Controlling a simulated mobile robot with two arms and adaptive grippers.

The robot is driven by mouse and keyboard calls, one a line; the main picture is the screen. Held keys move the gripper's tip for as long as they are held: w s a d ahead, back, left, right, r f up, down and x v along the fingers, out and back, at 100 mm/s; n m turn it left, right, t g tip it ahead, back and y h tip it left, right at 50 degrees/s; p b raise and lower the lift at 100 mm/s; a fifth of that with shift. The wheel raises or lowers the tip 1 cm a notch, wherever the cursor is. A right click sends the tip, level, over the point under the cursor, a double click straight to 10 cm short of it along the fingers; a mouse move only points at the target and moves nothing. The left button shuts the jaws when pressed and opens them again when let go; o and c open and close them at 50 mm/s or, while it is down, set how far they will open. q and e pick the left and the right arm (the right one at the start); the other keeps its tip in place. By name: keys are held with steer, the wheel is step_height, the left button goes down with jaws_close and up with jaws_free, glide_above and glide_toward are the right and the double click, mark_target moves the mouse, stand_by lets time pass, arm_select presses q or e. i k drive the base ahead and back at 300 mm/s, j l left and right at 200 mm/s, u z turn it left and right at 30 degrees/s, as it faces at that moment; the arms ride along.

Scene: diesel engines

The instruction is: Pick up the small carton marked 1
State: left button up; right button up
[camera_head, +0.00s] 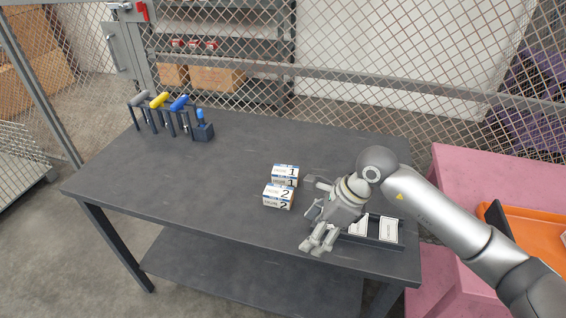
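The small carton marked 1 (285,174) is white and blue. It stands upright on the dark table near its middle, just behind a matching carton marked 2 (278,196). The two are close together, and the front carton covers part of the lower face of carton 1. My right gripper (308,215) is just to the right of the cartons, with its fingers spread wide apart and nothing between them. It appears apart from both cartons, over the near right of the table. My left gripper is not in view.
A black tray (403,241) with white cards lies behind and below my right gripper at the table's right. A rack of colored-handled tools (170,115) stands at the far left. The dark table (180,190) is clear left of the cartons. A pink block (480,180) adjoins the right.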

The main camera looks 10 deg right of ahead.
mark_target(285, 175)
steer(key=i, duration=1)
